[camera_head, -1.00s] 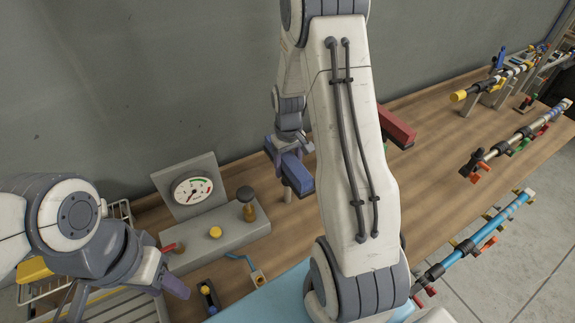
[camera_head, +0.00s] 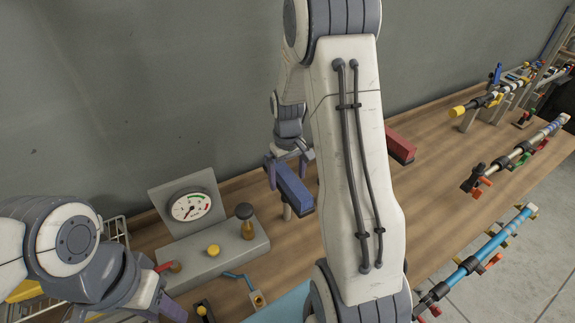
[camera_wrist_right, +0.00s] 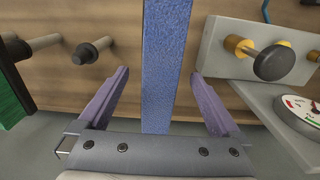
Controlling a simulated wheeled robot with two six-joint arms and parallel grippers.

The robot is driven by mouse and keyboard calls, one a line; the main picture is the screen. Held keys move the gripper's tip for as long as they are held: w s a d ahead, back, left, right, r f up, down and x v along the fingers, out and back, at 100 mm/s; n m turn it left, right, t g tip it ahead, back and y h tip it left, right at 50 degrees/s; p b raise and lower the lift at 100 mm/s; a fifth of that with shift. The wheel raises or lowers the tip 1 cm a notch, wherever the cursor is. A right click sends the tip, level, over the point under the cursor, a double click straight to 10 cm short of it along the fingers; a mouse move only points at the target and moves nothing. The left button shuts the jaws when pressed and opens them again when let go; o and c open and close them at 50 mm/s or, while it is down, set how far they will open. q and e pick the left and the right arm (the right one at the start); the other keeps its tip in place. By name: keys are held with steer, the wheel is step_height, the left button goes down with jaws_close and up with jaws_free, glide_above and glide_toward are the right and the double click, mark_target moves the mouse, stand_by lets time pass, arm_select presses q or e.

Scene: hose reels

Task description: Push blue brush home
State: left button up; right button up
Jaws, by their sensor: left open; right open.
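The blue brush (camera_head: 293,186) is a long blue block near the back of the wooden bench, just right of the gauge unit. In the right wrist view the blue brush (camera_wrist_right: 166,65) runs up the middle between the two fingers. My right gripper (camera_head: 288,165) is open at the brush's far end. In its wrist view the right gripper (camera_wrist_right: 160,85) has a finger on each side of the brush, with a gap at both sides. My left gripper (camera_head: 125,312) is low at the left, away from the brush; its fingertips are partly cut off by the frame edge.
A gauge unit (camera_head: 215,250) with a black knob stands left of the brush. A red brush (camera_head: 400,144) is to the right, partly behind my right arm. Two pegs (camera_wrist_right: 88,48) and a green block (camera_wrist_right: 12,95) show in the wrist view. Hose rods (camera_head: 480,262) line the right edge.

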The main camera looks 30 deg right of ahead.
step_height(320, 180, up, 7)
steer(key=shift+r+b, duration=0.1)
steer(key=shift+b, duration=0.45)
